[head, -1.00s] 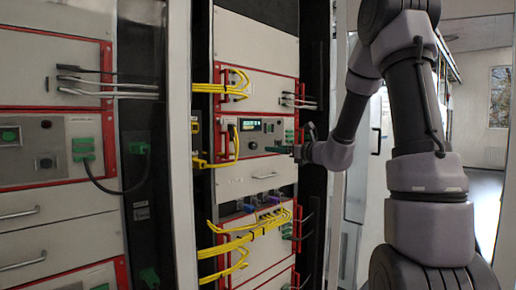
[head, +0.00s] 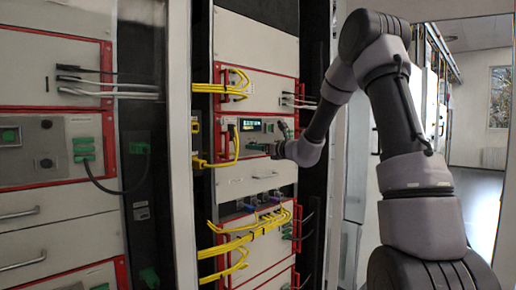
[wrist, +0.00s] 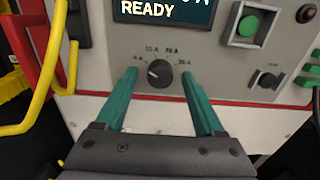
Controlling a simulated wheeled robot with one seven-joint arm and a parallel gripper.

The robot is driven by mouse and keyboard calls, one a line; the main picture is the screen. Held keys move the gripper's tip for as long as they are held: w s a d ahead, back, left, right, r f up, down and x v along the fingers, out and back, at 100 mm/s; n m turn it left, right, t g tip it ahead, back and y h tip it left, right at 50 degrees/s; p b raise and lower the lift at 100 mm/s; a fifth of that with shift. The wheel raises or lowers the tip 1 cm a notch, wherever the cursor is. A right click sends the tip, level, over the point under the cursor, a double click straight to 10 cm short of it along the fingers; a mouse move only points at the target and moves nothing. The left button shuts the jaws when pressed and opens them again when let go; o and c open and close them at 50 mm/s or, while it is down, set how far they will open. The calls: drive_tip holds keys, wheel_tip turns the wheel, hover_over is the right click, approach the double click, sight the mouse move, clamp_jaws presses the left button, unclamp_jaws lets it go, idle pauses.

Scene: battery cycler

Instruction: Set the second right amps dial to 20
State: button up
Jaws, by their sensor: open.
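The black amps dial (wrist: 159,73) is on the grey panel in the wrist view, below the READY display. A pale mark on the dial points to the left. My gripper (wrist: 159,82) is open, with one green finger to the left and one to the right of the dial, apart from it. In the head view my gripper (head: 262,147) is close to the panel and the dial cannot be made out.
The lit display (wrist: 160,10) sits above the dial. Yellow cables (wrist: 45,90) and a red handle hang at the left. In the head view more yellow cables (head: 245,235) run across the unit below.

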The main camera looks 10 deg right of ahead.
clamp_jaws()
drive_tip(key=shift+m, duration=7.8)
unclamp_jaws()
